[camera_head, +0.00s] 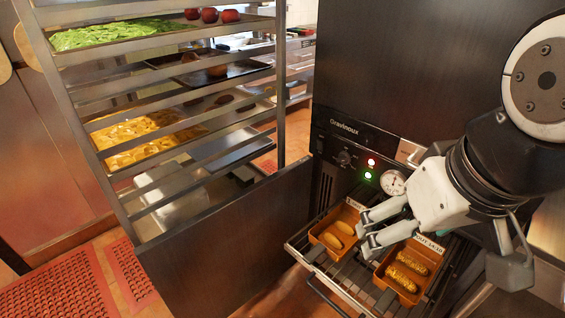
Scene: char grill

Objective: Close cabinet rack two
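The rack (354,289) is a dark wire shelf pulled out of the front of the dark cabinet (333,180). Two orange-brown trays sit on it: the left tray (318,241) holds light elongated food pieces, and the right tray (431,262) holds darker brown pieces. Each has a small label at its back. I cannot tell which number this rack has. My gripper (365,232) is above the two trays, pointing left, with its fingers apart and nothing visible between them. It hides part of the rack's middle and back.
The cabinet front has a dial gauge (392,183), a knob, and red and green lights. A tall metal shelf unit (75,110) with several food trays stands at the left. A dark panel (225,250) stands between it and the rack. Red mats (60,289) lie on the floor.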

